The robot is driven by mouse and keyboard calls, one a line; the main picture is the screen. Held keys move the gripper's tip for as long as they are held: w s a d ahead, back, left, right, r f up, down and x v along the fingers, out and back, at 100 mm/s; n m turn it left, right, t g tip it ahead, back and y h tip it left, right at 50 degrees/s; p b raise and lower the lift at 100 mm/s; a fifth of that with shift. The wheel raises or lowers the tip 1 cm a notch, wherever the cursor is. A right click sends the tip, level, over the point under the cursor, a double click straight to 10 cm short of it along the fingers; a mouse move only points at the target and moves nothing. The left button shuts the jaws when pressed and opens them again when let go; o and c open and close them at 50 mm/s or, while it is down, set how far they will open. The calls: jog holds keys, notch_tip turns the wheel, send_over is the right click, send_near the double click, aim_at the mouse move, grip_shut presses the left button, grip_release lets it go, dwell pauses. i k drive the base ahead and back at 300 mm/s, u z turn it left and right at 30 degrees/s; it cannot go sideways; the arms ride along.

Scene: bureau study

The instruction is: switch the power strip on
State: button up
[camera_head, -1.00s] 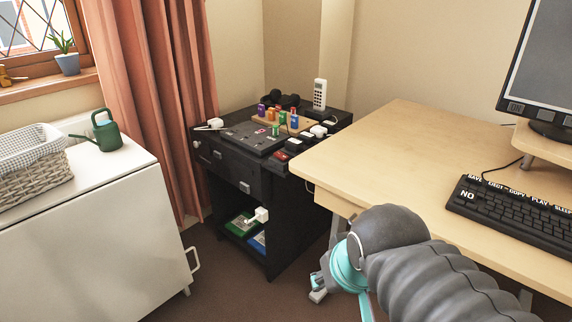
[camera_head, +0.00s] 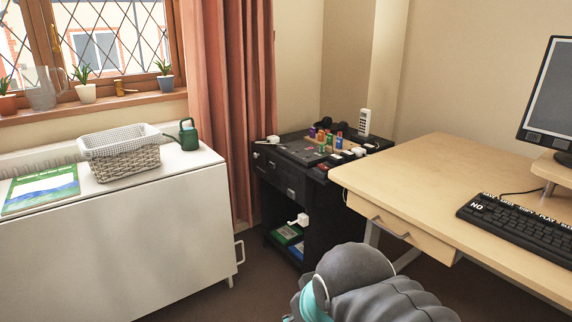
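A dark strip with white plugs (camera_head: 359,152) and a small red part (camera_head: 323,167) at its near end lies along the right side of the black cabinet's top. It looks like the power strip; whether the red part is its switch, and how it is set, is too small to tell. My arm, grey with a teal band (camera_head: 311,301), is at the bottom of the view, in front of and well below the cabinet top. The gripper's fingers are cut off or hidden at the bottom edge. Nothing of mine touches the strip.
The black cabinet (camera_head: 281,180) holds a peg board (camera_head: 326,140), a white handset (camera_head: 363,122) and a white plug on a lower shelf. A wooden desk (camera_head: 420,165) with keyboard stands right. A white cabinet (camera_head: 120,240) with basket (camera_head: 122,160) stands left. Dark floor lies between.

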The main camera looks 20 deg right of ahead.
aim_at(323, 166)
jog(key=u, duration=0.1)
jog(key=i, duration=0.65)
jog(key=z, duration=1.75)
